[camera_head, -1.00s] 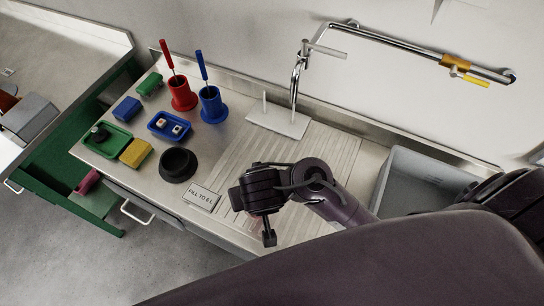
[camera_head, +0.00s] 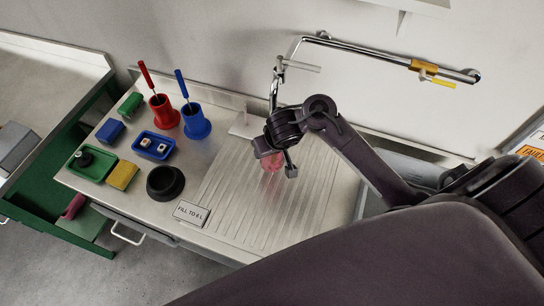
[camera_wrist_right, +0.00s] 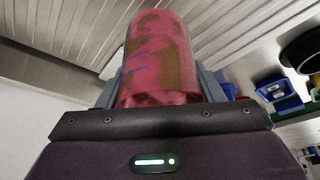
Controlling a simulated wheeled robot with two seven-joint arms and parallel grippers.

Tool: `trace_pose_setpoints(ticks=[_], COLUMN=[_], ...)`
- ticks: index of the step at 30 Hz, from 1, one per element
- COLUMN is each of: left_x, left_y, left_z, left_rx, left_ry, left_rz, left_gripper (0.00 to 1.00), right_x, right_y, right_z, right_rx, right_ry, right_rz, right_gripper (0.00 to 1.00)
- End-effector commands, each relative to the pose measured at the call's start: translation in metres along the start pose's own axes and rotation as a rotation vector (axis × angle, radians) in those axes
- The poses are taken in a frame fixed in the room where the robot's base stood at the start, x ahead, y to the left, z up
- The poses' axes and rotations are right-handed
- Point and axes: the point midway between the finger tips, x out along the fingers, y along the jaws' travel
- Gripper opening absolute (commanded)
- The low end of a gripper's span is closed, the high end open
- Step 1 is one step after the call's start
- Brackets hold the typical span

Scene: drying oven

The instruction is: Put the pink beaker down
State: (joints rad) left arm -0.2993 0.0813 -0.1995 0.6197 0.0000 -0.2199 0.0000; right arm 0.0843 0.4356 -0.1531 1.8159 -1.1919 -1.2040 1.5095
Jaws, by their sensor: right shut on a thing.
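The pink beaker (camera_head: 271,184) is translucent and shows partly below my right gripper (camera_head: 277,165) in the head view, over the ribbed drainboard (camera_head: 240,220). In the right wrist view the beaker (camera_wrist_right: 158,58) stands large between the two fingers of my right gripper (camera_wrist_right: 162,88), which is shut on it. The ribbed metal shows behind it. I cannot tell whether the beaker's base touches the drainboard. My left gripper is not in view.
A tap (camera_head: 276,88) and a white plate (camera_head: 246,127) are behind the gripper. A black bowl (camera_head: 165,183), a "FILL TO 6 L" sign (camera_head: 191,213), and red (camera_head: 164,112) and blue (camera_head: 196,122) holders stand left. The drainboard's front left is clear.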

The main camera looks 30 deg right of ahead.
Motion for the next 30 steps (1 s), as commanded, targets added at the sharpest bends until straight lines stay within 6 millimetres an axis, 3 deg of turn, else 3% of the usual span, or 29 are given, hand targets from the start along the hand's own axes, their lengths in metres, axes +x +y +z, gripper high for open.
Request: trace_pose_setpoints(ticks=[11, 26, 27, 30], left_x=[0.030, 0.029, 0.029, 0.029], left_y=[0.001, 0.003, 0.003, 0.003], left_z=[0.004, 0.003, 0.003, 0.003], left_rx=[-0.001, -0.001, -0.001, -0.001], left_ry=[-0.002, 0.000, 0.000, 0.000], left_rz=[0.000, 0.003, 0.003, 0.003], left_gripper=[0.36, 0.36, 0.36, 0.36], right_x=[0.044, 0.052, 0.051, 0.050], right_y=[0.001, 0.006, 0.006, 0.006], right_z=[0.018, 0.015, 0.014, 0.014], right_rx=[0.000, 0.002, 0.001, 0.001], right_ry=[0.002, 0.002, 0.002, 0.002], right_rz=[0.004, 0.001, 0.001, 0.001], right_gripper=[0.39, 0.39, 0.66, 0.79])
